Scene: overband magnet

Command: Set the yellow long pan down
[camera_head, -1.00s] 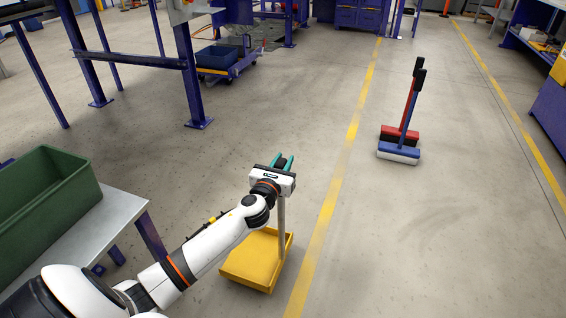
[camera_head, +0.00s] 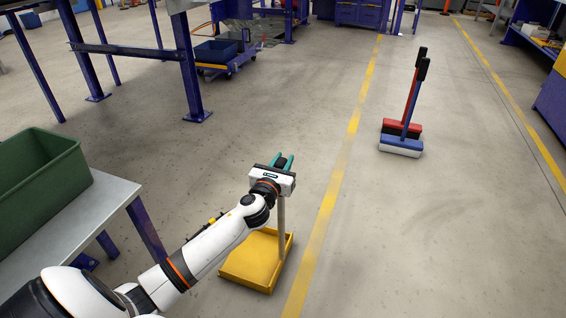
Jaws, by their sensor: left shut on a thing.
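The yellow long pan (camera_head: 258,262) is low in the lower middle of the view, left of a yellow floor line. Its pale upright handle (camera_head: 282,225) rises from the pan's right side to my left gripper (camera_head: 282,163). My left gripper is shut on the top of the handle, which stands close to upright. I cannot tell whether the pan touches the floor. My left forearm hides part of the pan's left side. My right gripper is not in view.
A green bin (camera_head: 40,185) sits on a grey table (camera_head: 105,205) at left. Two long-handled brushes, red (camera_head: 392,128) and blue (camera_head: 402,146), stand right of the yellow line (camera_head: 345,150). A blue cart (camera_head: 228,62) stands farther back. Floor around the pan is clear.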

